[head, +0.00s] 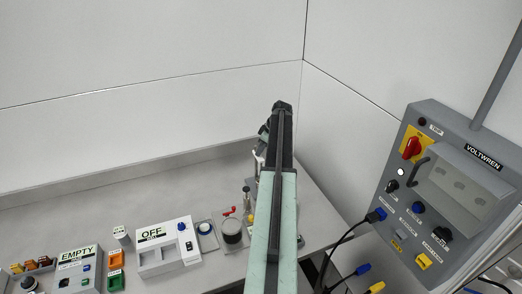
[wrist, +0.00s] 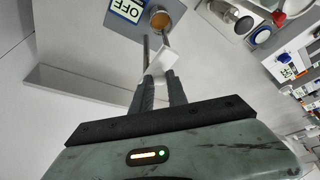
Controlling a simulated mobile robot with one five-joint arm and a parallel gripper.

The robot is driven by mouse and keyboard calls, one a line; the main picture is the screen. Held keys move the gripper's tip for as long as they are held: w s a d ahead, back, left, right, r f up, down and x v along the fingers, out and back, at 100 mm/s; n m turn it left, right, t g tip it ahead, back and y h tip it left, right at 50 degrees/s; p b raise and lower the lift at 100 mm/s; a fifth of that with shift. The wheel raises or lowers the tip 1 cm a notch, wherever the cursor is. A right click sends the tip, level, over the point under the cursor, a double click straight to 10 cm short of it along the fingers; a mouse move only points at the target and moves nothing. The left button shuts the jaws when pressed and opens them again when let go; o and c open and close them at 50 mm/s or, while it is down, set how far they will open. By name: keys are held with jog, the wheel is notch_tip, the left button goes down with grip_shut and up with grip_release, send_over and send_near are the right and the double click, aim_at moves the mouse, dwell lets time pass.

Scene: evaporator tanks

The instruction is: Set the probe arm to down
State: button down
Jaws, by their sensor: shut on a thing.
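My gripper (wrist: 159,80) is in the wrist view, its two dark fingers closed on a small pale piece that seems to be part of the probe arm (wrist: 160,63). The pale piece slants up to the right, just beyond the fingertips. A thin grey post (wrist: 145,50) stands close on its left. A round cup with an amber inside (wrist: 160,20) sits beyond it, on a grey base with a blue-edged OFF sign (wrist: 127,9). In the head view my own arm covers most of this station, and a bit of metal stand (head: 258,160) shows at its left.
The bench (head: 130,186) has free room at the back left. A white OFF unit (head: 165,247), an EMPTY unit (head: 76,270) and a dark round pot (head: 232,231) stand at the front. A grey VOLTWREN panel (head: 440,190) with cables stands at the right.

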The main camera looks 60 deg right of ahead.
aim_at(261, 162)
jog(key=shift+f, duration=0.1)
dwell(0.3)
notch_tip(261, 162, down, 8)
jog(key=b, duration=0.7)
jog(key=shift+r+b, duration=0.25)
jog(key=shift+b, duration=0.1)
jog(key=shift+r, duration=0.2)
jog(key=c, duration=1.3)
grip_release()
jog(key=p+v, duration=0.7)
jog(key=shift+s+r+p, duration=0.2)
jog(key=shift+r+p, duration=0.1)
jog(key=shift+r, duration=0.05)
